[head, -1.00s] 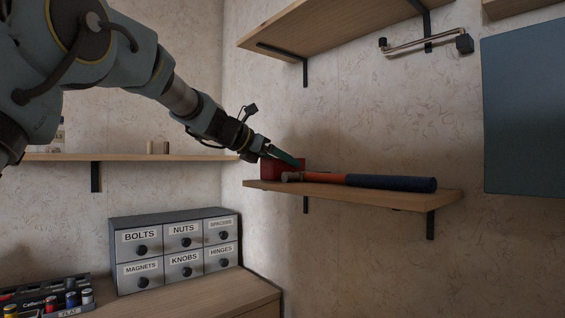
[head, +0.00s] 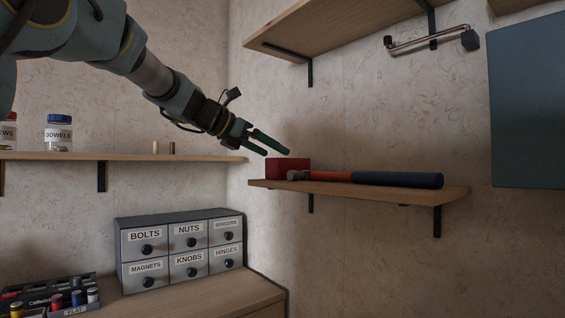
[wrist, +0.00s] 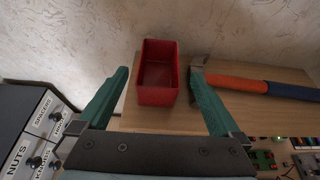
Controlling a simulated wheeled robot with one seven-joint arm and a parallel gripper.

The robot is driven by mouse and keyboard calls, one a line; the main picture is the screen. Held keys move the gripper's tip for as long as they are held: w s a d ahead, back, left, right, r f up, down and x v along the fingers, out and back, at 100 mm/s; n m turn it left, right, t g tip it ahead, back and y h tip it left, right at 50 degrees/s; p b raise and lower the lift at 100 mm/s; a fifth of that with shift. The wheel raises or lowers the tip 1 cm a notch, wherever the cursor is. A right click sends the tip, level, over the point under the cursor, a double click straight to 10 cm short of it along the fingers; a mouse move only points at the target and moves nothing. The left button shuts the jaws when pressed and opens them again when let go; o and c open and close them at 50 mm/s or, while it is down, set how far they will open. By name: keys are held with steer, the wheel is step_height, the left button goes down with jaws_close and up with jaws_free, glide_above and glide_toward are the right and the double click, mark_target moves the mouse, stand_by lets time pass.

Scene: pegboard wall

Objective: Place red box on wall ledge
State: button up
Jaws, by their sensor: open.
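The red box (head: 287,167) rests on the left end of the wooden wall ledge (head: 420,198), beside the head of a hammer (head: 385,179). In the wrist view the red box (wrist: 158,72) is upright, open at the top, and looks empty. My gripper (head: 277,148) is above and to the left of the box in the head view, apart from it. In the wrist view its two green fingers (wrist: 162,90) are spread wide, with the box beyond and between them. Nothing is held.
The hammer (wrist: 262,87) lies along the ledge right of the box. A higher shelf (head: 330,38) overhangs the ledge. A labelled drawer cabinet (head: 180,250) stands below left. Another shelf (head: 120,156) carries jars. Small electronic parts (wrist: 285,155) show at lower right in the wrist view.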

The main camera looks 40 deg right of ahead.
steer(key=v, duration=0.5)
steer(key=shift+a+b, duration=0.1)
steer(key=shift+b, duration=0.25)
steer(key=shift+w, duration=0.1)
